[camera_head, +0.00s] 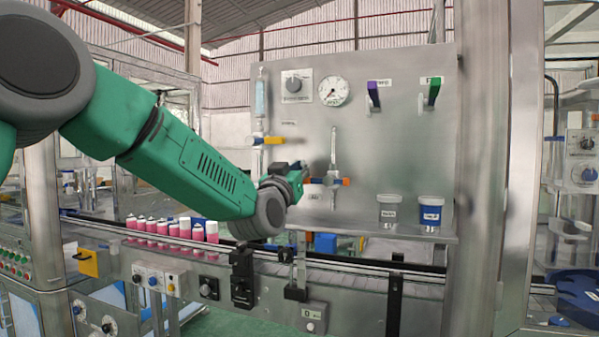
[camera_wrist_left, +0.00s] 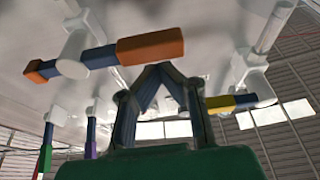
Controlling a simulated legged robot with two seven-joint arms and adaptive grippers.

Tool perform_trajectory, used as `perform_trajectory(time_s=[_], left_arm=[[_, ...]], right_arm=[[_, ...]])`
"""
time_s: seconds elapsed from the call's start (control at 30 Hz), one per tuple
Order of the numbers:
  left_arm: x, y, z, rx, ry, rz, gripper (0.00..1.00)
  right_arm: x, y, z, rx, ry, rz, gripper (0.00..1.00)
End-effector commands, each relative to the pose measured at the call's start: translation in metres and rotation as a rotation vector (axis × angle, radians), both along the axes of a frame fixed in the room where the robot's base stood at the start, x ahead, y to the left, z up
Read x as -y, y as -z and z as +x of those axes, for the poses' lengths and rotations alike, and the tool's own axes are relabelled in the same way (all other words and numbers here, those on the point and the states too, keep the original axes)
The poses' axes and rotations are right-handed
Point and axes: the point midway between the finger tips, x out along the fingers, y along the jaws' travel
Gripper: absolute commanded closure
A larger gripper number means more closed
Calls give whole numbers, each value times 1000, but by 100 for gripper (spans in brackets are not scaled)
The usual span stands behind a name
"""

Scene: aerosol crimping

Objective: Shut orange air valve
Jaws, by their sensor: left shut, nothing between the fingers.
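The orange air valve (camera_head: 346,182) is on the steel panel. Its handle lies about level, with orange ends and a blue middle, on a clear vertical pipe. In the left wrist view the handle (camera_wrist_left: 150,50) crosses the upper left. My left gripper (camera_head: 302,170) is just left of the valve in the head view, partly hidden by its own wrist. In the left wrist view its fingertips (camera_wrist_left: 158,68) meet with nothing between them, right by the handle's larger orange end. I cannot tell whether they touch it. My right gripper is in neither view.
A yellow-handled valve (camera_head: 274,140) is up and left of the orange one. Purple (camera_head: 374,95) and green (camera_head: 434,92) handles, a gauge (camera_head: 333,91) and a dial (camera_head: 297,86) are higher. Two cups stand on the shelf (camera_head: 350,226). Pink cans (camera_head: 172,230) line the conveyor below.

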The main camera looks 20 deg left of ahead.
Motion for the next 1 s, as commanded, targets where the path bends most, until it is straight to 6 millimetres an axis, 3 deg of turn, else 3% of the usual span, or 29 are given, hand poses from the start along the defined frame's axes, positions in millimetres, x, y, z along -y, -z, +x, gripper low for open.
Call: perform_trajectory(time_s=[0.03, 0.1, 0.23, 0.53, 0.7, 1.0], left_arm=[[-1, -19, 1, 5, -1, 0, 100], [-2, -31, 0, 5, 0, 1, 100], [-2, -10, -32, 2, 0, 1, 100], [-6, 7, -81, 3, -1, 0, 100], [-6, 10, -91, 5, -2, -1, 100], [-5, 9, -91, 5, -1, 0, 100]], right_arm=[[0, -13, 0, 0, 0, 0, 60], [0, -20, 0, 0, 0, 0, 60], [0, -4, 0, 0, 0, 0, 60], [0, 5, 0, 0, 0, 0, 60], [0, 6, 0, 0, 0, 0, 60], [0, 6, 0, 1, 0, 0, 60]])
